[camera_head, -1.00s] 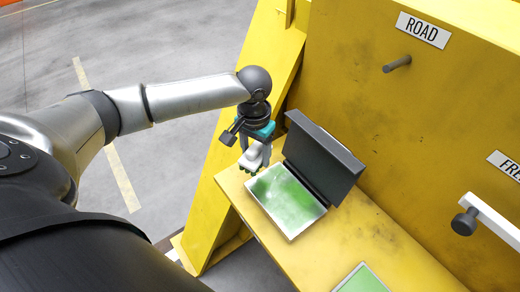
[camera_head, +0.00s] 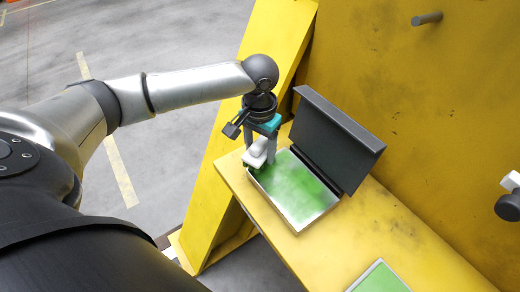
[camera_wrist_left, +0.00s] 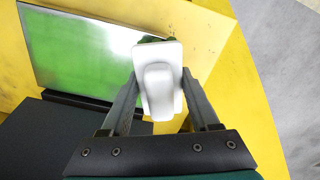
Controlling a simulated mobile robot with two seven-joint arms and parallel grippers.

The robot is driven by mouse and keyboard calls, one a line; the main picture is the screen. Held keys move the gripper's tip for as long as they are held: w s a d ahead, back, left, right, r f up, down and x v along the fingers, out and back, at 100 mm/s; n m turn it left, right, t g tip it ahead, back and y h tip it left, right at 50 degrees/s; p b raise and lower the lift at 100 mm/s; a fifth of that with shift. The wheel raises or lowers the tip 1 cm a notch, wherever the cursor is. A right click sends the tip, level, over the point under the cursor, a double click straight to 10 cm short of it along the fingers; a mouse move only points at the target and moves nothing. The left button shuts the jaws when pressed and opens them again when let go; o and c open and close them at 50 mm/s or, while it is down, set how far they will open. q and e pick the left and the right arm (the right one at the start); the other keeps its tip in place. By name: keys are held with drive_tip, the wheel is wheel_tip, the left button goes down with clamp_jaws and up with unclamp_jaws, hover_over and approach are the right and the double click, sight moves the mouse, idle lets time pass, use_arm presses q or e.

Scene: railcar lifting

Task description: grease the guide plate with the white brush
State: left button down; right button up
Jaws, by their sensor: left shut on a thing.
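My left gripper (camera_head: 259,152) is shut on the white brush (camera_wrist_left: 158,85), whose white back fills the space between the fingers in the left wrist view. The brush also shows in the head view (camera_head: 257,153), at the left corner of a metal plate (camera_head: 318,208) smeared with green. The green is uneven, with paler patches. I cannot tell from the pictures which plate is the guide plate.
The plate lies on a yellow shelf (camera_head: 375,225) with a raised dark lid (camera_head: 340,140) behind it. A second green plate (camera_head: 380,279) lies nearer the front.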

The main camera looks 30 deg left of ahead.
sight(289, 197)
use_arm(q)
drive_tip(key=shift+f, duration=0.95)
idle(0.6)
